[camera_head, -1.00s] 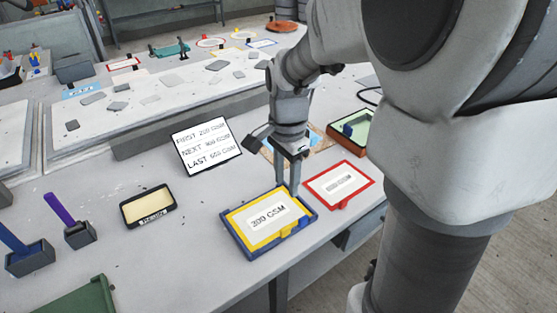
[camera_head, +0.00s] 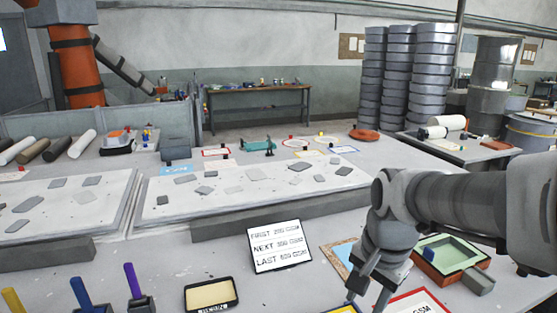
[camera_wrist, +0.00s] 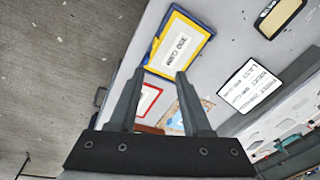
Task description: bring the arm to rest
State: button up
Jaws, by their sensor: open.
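My gripper (camera_head: 368,296) is at the lower right of the head view, above the work table. In the wrist view my gripper (camera_wrist: 160,73) shows two spread fingers with nothing between them. Beyond the fingertips lies a yellow-framed card (camera_wrist: 179,43) marked 300 GSM, in a blue tray. Only its top edge shows in the head view (camera_head: 345,308). A red-framed card (camera_head: 415,300) lies to its right, cut off by the picture edge. The gap between fingertips and table cannot be told exactly.
A lettered sign (camera_head: 280,246) stands behind a black resin tray (camera_head: 211,295). A green mould in a box (camera_head: 447,254) sits close to my arm. Upright coloured handles (camera_head: 133,280) stand at front left. A low slab with grey pieces (camera_head: 250,190) fills the table's back.

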jog(key=s+a+r+n+t+p, duration=0.1)
jog(key=s+r+n+t, duration=0.2)
jog(key=s+n, duration=0.6)
jog(key=shift+a+r+n+t, duration=0.15)
jog(key=shift+r+n+t, duration=0.15)
jog(key=shift+r, duration=1)
dwell(0.4)
